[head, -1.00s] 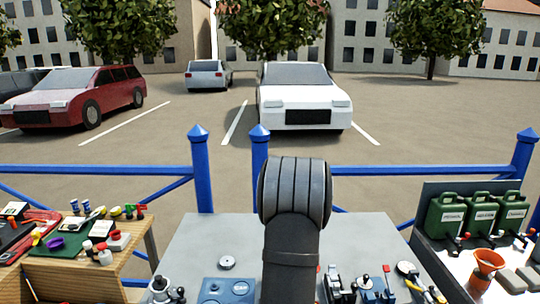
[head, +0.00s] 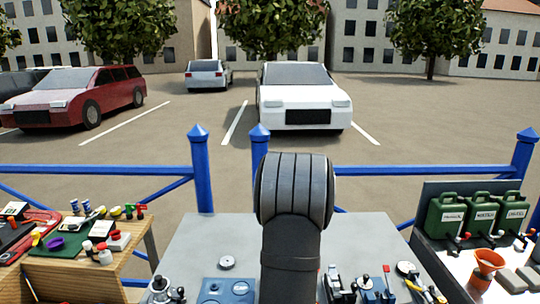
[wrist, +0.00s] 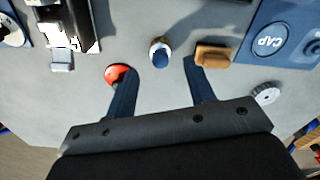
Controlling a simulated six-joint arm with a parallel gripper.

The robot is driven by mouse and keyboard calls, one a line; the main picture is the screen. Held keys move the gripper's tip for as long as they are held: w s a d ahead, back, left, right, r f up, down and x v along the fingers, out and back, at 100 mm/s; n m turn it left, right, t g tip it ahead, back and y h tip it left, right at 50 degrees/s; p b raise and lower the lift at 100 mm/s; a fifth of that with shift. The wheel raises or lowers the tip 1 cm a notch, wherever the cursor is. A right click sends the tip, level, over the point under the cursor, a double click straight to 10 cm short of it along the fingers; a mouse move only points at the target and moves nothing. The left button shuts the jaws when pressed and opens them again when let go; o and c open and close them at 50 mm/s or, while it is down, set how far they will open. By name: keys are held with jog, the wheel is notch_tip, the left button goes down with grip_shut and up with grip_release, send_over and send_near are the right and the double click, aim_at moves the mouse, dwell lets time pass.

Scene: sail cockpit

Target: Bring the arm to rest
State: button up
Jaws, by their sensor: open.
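My gripper (wrist: 160,85) shows in the wrist view with its two dark blue fingers spread apart. It is open and nothing is held between the fingers. The fingers point over the grey panel (wrist: 200,18). In the head view my arm hides the middle of the grey panel (head: 210,240), and my gripper is not visible there. A blue-topped knob (wrist: 160,52) lies beyond the gap between the fingertips. A red button (wrist: 117,74) is beside the left finger, and an orange-brown block (wrist: 213,54) is by the right fingertip. I cannot tell whether the fingers touch them.
A blue plate marked CAP (wrist: 270,40) and a grey round knob (wrist: 265,93) are at right in the wrist view. A wooden bench (head: 140,245) with small items stands left. Green canisters (head: 447,215) stand right. A blue railing (head: 100,169) runs behind the panel.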

notch_tip(320, 180, down, 6)
jog(key=shift+r, duration=0.2)
notch_tip(320, 180, up, 4)
jog(key=shift+w+r, duration=0.1)
jog(key=shift+r, duration=0.15)
jog(key=s+d+r, duration=0.7)
jog(key=d, duration=0.2)
jog(key=s+a+f+m, duration=0.1)
jog(key=a+f+m, duration=0.1)
jog(key=a, duration=0.6)
jog(key=s+a+f+m, duration=0.1)
jog(key=a+m, duration=0.1)
jog(key=a, duration=0.6)
jog(key=shift+s+a+f+m, duration=0.15)
jog(key=shift+a+f+m, duration=0.15)
jog(key=shift+a+f, duration=0.05)
